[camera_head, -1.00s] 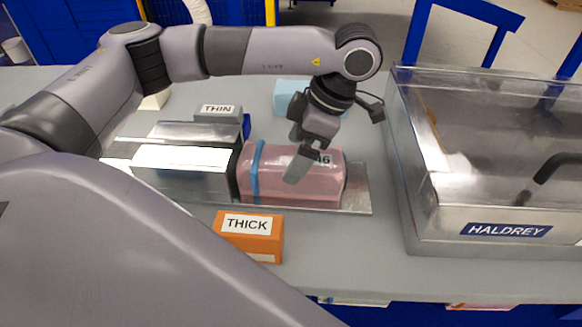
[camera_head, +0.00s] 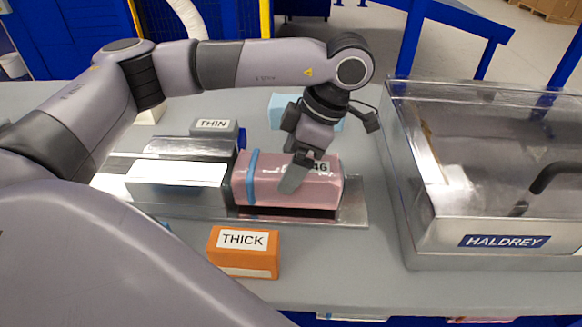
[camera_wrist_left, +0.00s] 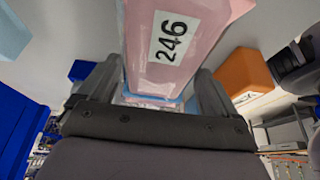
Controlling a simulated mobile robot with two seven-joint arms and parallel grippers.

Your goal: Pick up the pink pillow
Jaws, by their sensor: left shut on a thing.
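In the left wrist view the pillow (camera_wrist_left: 150,60), labelled 246, sits between the two fingers (camera_wrist_left: 155,92). My right gripper is not in view.
A metal press block (camera_head: 178,185) stands close at the pillow's left. An orange THICK block (camera_head: 243,262) lies in front and a grey THIN block (camera_head: 215,126) behind. A light blue block (camera_head: 284,108) lies behind the gripper. A clear-lidded HALDREY box (camera_head: 440,232) stands at right.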

